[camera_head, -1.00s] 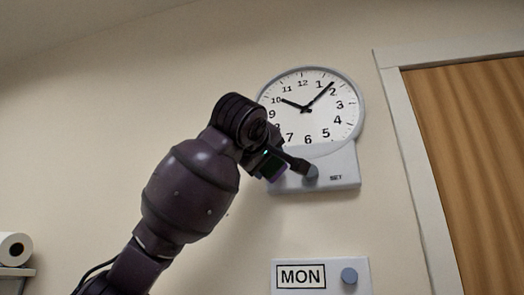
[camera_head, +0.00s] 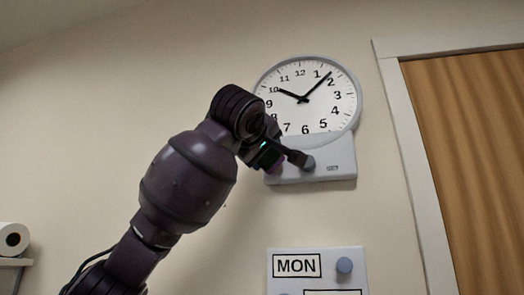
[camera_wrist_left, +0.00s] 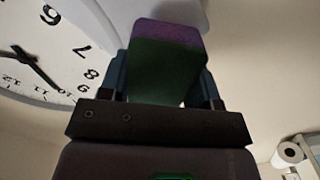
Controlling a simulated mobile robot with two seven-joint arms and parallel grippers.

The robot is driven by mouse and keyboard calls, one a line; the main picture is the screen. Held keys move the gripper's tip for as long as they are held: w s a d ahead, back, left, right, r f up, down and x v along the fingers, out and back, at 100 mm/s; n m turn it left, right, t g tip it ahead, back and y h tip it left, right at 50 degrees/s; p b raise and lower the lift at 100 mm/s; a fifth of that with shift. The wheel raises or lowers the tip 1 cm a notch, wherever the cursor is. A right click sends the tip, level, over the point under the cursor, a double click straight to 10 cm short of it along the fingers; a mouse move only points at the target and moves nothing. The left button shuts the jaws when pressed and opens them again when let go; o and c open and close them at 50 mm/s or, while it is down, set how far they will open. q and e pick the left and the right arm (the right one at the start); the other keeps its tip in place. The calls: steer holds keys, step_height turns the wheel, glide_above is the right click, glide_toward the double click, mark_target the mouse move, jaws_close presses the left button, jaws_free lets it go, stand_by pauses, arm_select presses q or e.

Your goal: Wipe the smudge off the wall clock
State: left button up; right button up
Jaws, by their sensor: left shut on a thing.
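The round white wall clock (camera_head: 322,108) with black hands and a grey rim hangs on the wall. Its lower left is hidden behind my left arm, and no smudge can be made out on the visible face. My left gripper (camera_head: 284,160) is in front of the grey box (camera_head: 338,150) below the dial. In the wrist view it is shut on a green block with a purple end (camera_wrist_left: 165,70). Part of the clock face also shows there at the left (camera_wrist_left: 38,55). Whether the block touches anything is not clear. My right gripper is in neither view.
The grey box has a round knob (camera_head: 308,164), partly overlapped by a dark gripper finger. A MON panel (camera_head: 332,264) with a knob is below. A wooden door (camera_head: 465,150) in a pale frame is at the right. A paper roll (camera_head: 13,240) is at the far left.

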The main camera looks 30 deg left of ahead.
mark_target(273, 149)
arm_select(q)
steer(key=shift+w+a, duration=0.15)
steer(key=shift+w, duration=0.4)
steer(key=shift+w, duration=0.25)
stand_by(0.4)
steer(key=shift+w+d, duration=0.25)
steer(key=shift+d, duration=0.7)
steer(key=shift+w+d, duration=0.2)
steer(key=shift+d, duration=0.6)
steer(key=shift+f, duration=0.15)
steer(key=shift+a+b, duration=0.45)
steer(key=shift+a, duration=0.15)
steer(key=shift+s+a+b, duration=0.15)
steer(key=shift+a, duration=0.45)
steer(key=shift+s+a+b, duration=0.15)
steer(key=shift+a, duration=0.4)
